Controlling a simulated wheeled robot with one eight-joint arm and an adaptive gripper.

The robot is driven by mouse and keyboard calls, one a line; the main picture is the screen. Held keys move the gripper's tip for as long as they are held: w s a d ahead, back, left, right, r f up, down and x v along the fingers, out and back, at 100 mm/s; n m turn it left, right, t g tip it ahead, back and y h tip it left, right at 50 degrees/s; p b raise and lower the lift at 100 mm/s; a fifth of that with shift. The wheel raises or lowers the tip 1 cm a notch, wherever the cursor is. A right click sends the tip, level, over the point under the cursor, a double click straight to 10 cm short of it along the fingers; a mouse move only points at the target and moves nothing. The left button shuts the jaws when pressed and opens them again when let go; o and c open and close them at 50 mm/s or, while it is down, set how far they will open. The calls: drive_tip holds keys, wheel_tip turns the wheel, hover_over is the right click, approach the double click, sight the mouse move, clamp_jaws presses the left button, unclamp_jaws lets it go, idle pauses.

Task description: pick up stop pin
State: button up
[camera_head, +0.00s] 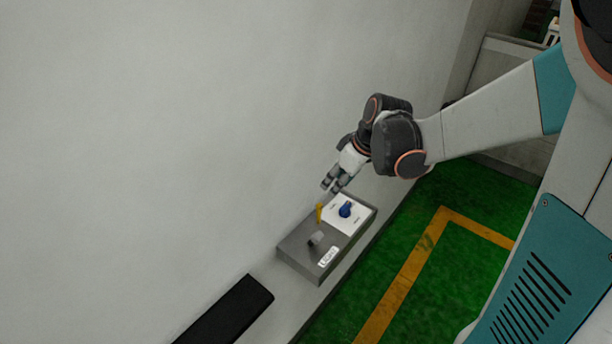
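A small yellow upright pin (319,212), which looks like the stop pin, stands at the back edge of a grey box (300,245) with a sloped top. My gripper (328,188) is just above the yellow pin and points down and left towards it. The gripper is small in the view. I cannot tell whether its fingers are apart or touch the pin.
On the box are a blue knob (346,209) on a white plate (360,211), a grey knob (316,238) and a white label (328,257). A black bar (228,308) lies to the lower left. A wall (150,150) rises behind; green floor (400,250) is to the right.

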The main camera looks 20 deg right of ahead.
hover_over(320, 204)
drive_tip(key=s+d, duration=0.2)
wheel_tip(320, 204, down, 6)
drive_tip(key=f, duration=0.1)
drive_tip(key=shift+a+b+x, duration=0.2)
drive_tip(key=shift+b+x, duration=0.15)
drive_tip(key=shift+x, duration=1.25)
drive_tip(key=shift+a+b+x, duration=0.2)
drive_tip(key=shift+b+x, duration=0.1)
drive_tip(key=shift+x, duration=1.35)
drive_tip(key=shift+r, duration=0.1)
clamp_jaws()
